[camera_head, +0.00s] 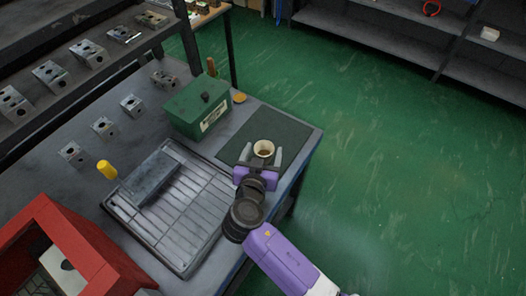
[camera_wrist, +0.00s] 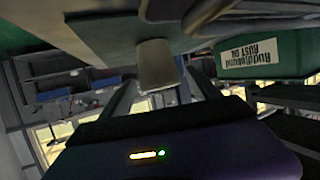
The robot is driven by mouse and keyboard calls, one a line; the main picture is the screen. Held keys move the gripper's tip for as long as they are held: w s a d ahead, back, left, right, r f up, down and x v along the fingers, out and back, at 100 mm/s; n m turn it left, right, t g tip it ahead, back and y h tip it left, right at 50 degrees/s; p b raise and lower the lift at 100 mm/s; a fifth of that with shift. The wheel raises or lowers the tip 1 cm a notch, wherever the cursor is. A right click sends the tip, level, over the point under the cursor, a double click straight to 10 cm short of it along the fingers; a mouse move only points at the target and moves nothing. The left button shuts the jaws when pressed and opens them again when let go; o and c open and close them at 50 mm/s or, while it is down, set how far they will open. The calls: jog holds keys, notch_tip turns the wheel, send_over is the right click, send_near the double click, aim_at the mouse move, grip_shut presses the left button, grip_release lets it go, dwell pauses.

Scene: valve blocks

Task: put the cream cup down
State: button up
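The cream cup (camera_head: 263,147) is upright, its round mouth facing up, over the dark green mat (camera_head: 292,132) near the bench corner. In the wrist view, which is upside down, the cup (camera_wrist: 157,65) has its base against the mat (camera_wrist: 110,35) and appears to stand on it. My gripper (camera_head: 261,155) comes in low from the bench's front edge, with one finger on each side of the cup. The fingers look spread, with narrow gaps to the cup's sides. The wrist view also shows my gripper (camera_wrist: 162,75) around the cup.
A green labelled box (camera_head: 198,106) stands behind the mat, also in the wrist view (camera_wrist: 262,55). A wire rack tray (camera_head: 185,230) with a grey block (camera_head: 152,177) lies left. A yellow-handled item (camera_head: 107,169), several metal valve blocks (camera_head: 131,103) and a red housing (camera_head: 62,245) are further left.

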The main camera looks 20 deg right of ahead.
jog(key=b+v, duration=0.1)
jog(key=v, duration=1.1)
jog(key=shift+a+r, duration=0.1)
dwell(0.4)
